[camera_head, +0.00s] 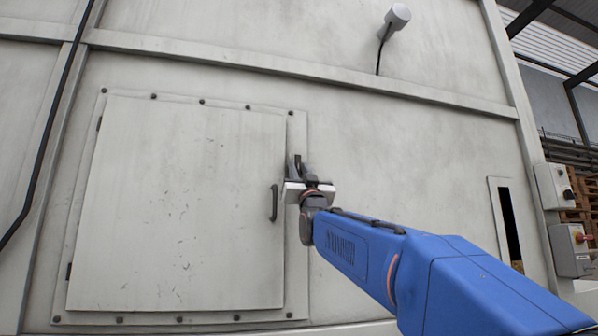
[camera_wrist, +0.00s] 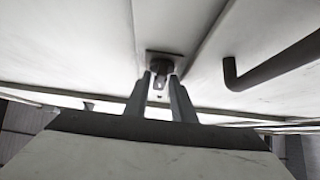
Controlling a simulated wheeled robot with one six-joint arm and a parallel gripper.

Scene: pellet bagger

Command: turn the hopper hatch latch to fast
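The hopper hatch (camera_head: 185,205) is a pale, scuffed metal door, closed flat in its bolted frame. Its latch (camera_wrist: 160,64) is a small dark fitting on a plate beside the door edge, seen in the wrist view; in the head view my gripper mostly hides it. My gripper (camera_head: 298,168) is up at the hatch frame's right side, above and right of the door handle. In the wrist view its two fingers (camera_wrist: 160,80) are apart, one on each side of the latch, with a gap between them. I see no clear contact with the latch, whose exact angle is unclear.
A dark bar handle (camera_head: 274,203) stands out from the door's right edge; it also shows close by in the wrist view (camera_wrist: 270,66). A slot (camera_head: 511,225) and control boxes (camera_head: 570,250) are at the far right. The wall between is clear.

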